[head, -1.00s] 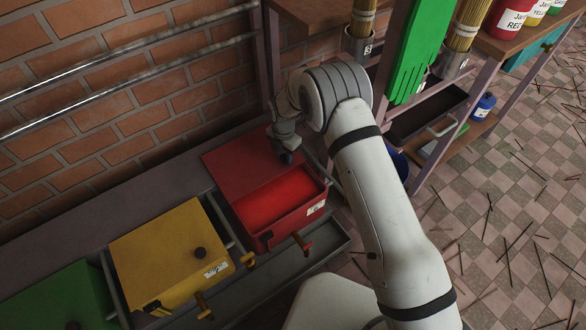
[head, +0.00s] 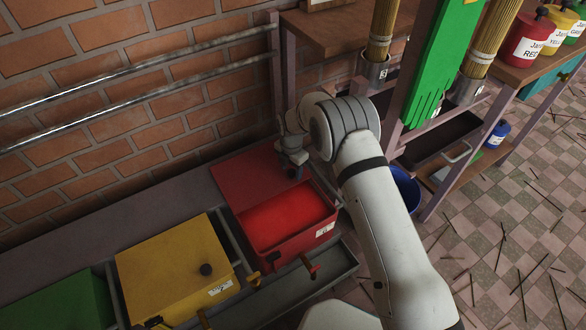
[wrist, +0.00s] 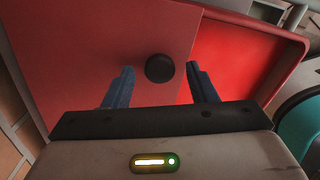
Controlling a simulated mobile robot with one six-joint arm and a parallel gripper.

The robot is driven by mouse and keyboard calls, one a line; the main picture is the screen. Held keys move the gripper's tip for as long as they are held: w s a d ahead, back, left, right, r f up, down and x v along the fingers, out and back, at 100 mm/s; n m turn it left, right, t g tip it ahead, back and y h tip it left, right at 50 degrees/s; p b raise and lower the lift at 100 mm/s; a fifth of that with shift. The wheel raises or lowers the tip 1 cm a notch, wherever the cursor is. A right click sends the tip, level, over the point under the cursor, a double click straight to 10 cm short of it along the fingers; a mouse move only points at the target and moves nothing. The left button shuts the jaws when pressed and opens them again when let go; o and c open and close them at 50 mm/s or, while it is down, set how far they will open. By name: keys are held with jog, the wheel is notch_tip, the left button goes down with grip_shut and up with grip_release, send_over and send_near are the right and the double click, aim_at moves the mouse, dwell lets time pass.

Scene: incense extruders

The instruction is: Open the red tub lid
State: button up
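The red tub (head: 300,241) stands in the row of tubs by the wall. Its flat dark red lid (head: 246,174) is slid back toward the wall, and bright red contents (head: 286,213) show in the front part. In the wrist view, the lid (wrist: 110,40) carries a round black knob (wrist: 159,68) close to its edge, beside the uncovered part. My gripper (wrist: 161,80) is open, its two blue fingers on either side of the knob with visible gaps. In the head view, my gripper (head: 293,165) is over the lid's front edge, partly hidden by my wrist.
A yellow tub (head: 165,265) and a green tub (head: 60,300), both closed, stand to the left. Metal rails (head: 130,108) run along the brick wall. A shelf (head: 505,75) with jars and stick bundles stands to the right. Thin sticks litter the tiled floor (head: 520,220).

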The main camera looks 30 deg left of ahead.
jog(key=shift+r+p, duration=1.35)
jog(key=shift+r, duration=2.55)
